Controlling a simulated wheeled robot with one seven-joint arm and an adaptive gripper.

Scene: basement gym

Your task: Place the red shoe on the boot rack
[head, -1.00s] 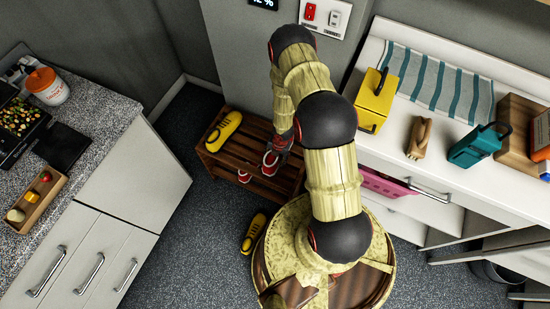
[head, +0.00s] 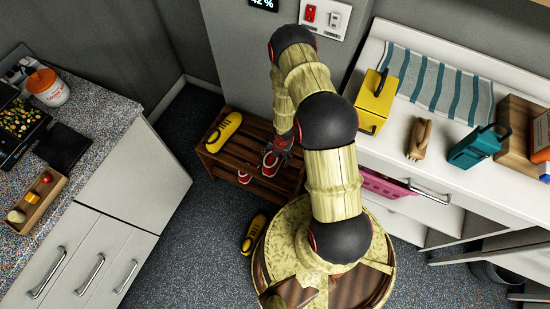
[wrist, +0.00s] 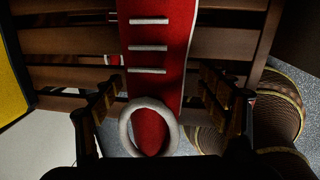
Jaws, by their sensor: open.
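The red shoe (head: 270,159), with white laces, is at the right part of the wooden boot rack (head: 236,165) in the head view, partly hidden by my arm. In the wrist view the red shoe (wrist: 160,55) lies lengthwise over the slats of the rack (wrist: 75,45), its white-rimmed opening nearest me. It appears to rest on the top slats. My gripper (wrist: 162,100) is open, one finger on each side of the shoe with gaps between. In the head view my gripper (head: 284,141) is just above the shoe, mostly hidden.
A yellow shoe (head: 223,132) sits on the rack's left; another (head: 254,233) lies on the floor in front. A small red-and-white item (head: 244,177) shows on the lower shelf. A white counter (head: 425,180) stands right of the rack, grey cabinets (head: 85,250) left.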

